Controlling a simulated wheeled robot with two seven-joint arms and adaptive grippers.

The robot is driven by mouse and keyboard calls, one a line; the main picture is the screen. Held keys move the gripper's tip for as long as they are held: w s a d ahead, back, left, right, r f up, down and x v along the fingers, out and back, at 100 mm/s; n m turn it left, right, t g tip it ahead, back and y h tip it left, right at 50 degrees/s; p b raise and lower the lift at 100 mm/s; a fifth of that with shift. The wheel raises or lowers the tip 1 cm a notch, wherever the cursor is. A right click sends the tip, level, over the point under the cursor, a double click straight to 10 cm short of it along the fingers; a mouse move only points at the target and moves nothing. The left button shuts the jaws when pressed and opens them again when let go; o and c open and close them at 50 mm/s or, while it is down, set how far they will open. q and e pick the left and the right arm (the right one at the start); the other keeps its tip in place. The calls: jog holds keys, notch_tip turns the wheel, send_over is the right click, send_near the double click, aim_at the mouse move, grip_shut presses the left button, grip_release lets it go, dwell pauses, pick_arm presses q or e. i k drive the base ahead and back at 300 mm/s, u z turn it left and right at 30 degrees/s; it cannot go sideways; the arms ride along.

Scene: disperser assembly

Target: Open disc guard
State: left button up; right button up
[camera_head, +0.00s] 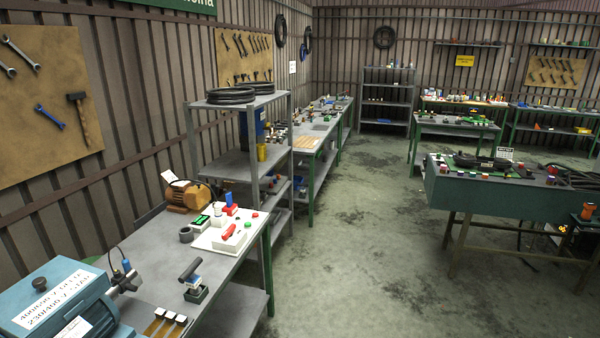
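No part that I can clearly identify as the disc guard shows in the head view. A blue machine housing (62,305) with white labels sits on the near left workbench (150,262). A small dark device with a black handle (192,280) stands on the bench to its right. A white board (227,234) with red, green and blue parts lies farther back on the same bench. An orange-brown motor-like unit (188,196) stands behind it. Neither of my grippers is in view.
A grey shelf rack (228,165) stands behind the near bench. A green-sided table (500,195) with several parts on top stands at the right. More benches line the back. The concrete floor (350,240) between the left benches and the right table is clear.

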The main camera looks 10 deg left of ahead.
aim_at(208, 197)
jog(key=i, duration=3.6)
jog(key=u, duration=1.5)
